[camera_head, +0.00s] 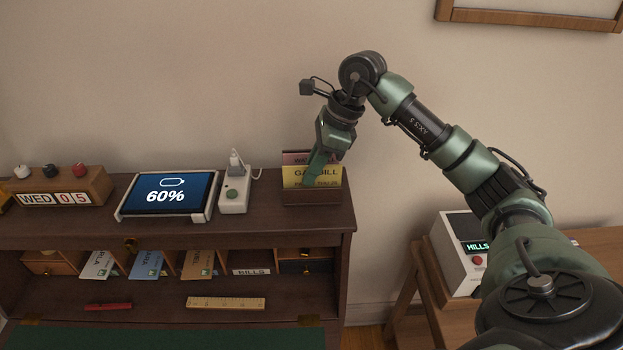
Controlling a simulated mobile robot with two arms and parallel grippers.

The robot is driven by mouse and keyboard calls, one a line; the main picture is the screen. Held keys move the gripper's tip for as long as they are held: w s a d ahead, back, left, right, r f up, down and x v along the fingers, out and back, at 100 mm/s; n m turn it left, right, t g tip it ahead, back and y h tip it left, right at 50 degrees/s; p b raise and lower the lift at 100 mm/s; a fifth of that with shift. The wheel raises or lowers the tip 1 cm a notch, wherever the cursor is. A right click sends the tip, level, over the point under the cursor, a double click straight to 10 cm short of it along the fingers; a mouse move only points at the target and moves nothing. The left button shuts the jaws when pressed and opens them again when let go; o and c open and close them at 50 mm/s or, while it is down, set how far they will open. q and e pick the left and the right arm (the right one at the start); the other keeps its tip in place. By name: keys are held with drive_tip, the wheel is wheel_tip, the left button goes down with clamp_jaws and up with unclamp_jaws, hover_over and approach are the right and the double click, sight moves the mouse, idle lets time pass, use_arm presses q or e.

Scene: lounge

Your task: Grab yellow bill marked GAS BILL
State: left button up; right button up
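The yellow bill (295,177), with partly covered lettering that reads as GAS BILL, stands upright in a small brown holder (298,197) at the right end of the desk's top shelf. A pinkish bill (293,157) stands behind it. My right gripper (316,170) reaches down from above and covers the middle of the yellow bill. Its fingers overlap the bill; whether they touch it or are closed on it cannot be told. My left gripper is not in view.
On the top shelf (262,234) stand a tablet (167,194) showing 60%, a white socket block (234,195) with a plug, and a WED 05 calendar (62,189). Envelopes fill cubbies below. A white device (455,252) stands on a side table at right.

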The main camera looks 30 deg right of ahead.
drive_tip(key=shift+s+r, duration=0.1)
drive_tip(key=shift+s, duration=0.1)
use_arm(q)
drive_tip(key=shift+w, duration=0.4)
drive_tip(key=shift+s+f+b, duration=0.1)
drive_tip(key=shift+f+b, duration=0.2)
use_arm(e)
drive_tip(key=shift+w+f, duration=0.1)
drive_tip(key=shift+f, duration=0.2)
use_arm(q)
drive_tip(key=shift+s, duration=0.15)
use_arm(e)
drive_tip(key=shift+c, duration=0.3)
clamp_jaws()
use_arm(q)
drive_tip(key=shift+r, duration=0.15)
use_arm(e)
drive_tip(key=shift+r, duration=0.15)
